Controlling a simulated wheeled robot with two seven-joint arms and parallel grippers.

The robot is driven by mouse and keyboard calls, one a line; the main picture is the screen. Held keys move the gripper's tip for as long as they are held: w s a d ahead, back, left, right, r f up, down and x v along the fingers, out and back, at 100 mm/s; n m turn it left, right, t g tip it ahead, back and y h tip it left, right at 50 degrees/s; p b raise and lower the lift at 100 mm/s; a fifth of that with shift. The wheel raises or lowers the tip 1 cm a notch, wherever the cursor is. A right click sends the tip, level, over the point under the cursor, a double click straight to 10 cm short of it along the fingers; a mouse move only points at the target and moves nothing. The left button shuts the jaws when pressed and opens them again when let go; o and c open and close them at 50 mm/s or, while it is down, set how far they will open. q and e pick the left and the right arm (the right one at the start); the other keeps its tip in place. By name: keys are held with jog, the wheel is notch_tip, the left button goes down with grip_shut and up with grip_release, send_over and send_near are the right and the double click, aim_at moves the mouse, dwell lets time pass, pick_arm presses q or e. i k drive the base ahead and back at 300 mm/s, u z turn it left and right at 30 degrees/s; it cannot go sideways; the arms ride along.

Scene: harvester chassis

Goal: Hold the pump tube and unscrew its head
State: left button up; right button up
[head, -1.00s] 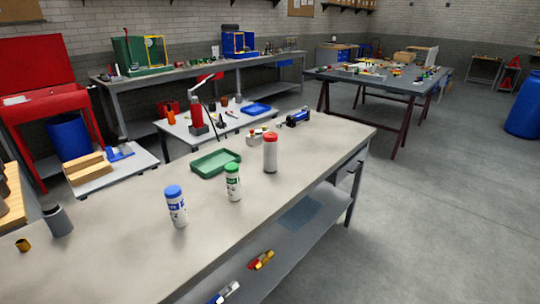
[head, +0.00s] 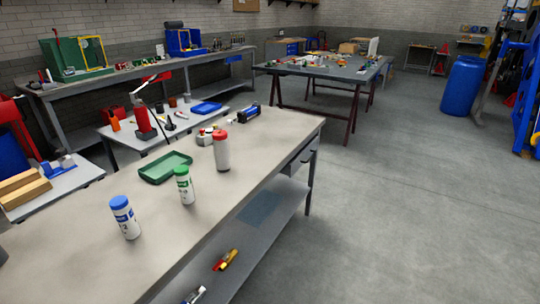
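On the low cart at the left stands an upright red cylinder (head: 143,119) with a thin dark hose and a red lever-like top (head: 157,77). It looks like a hand pump, but it is too small to be sure that it is the pump tube. On the near workbench (head: 210,215) stand three upright white canisters: one with a blue cap (head: 125,219), one with a green cap (head: 185,187) and one with a red cap (head: 221,152). Neither of my grippers is in view.
A green tray (head: 165,168), a small pale part (head: 205,136) and a blue-and-black device (head: 249,113) lie on the near workbench. A blue tray (head: 206,108) is on the low cart. Floor to the right (head: 400,210) is clear, with a blue barrel (head: 464,88) beyond.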

aim_at(222, 151)
jog(key=z, duration=1.6)
jog(key=i, duration=2.55)
jog(key=u, duration=3.45)
